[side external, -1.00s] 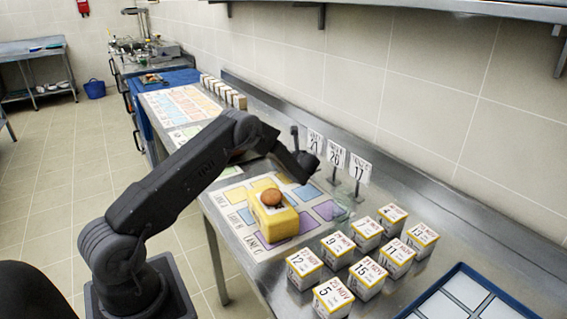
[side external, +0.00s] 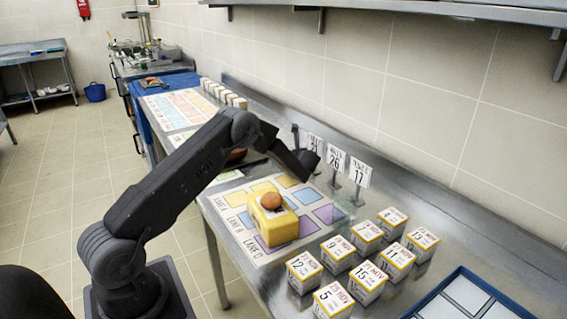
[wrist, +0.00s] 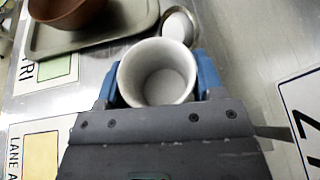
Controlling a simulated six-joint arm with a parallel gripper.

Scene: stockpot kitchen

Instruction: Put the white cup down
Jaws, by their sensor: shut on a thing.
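The white cup (wrist: 157,72) shows in the wrist view with its round mouth facing the camera. The blue fingers of my gripper (wrist: 158,78) press on its left and right sides, and the gripper is shut on it. In the side view my gripper (side external: 300,160) is over the back of the counter by the number signs, and the cup is hidden there behind my arm. I cannot tell whether the cup's base touches the counter.
A tray (wrist: 100,38) with a brown bowl (wrist: 68,8) is close to the cup's upper left. A small oval white item (wrist: 178,26) lies just beyond it. Number signs (side external: 336,160) stand beside my gripper. A yellow block (side external: 273,222) sits on the lane mat; several date boxes (side external: 335,247) stand nearer.

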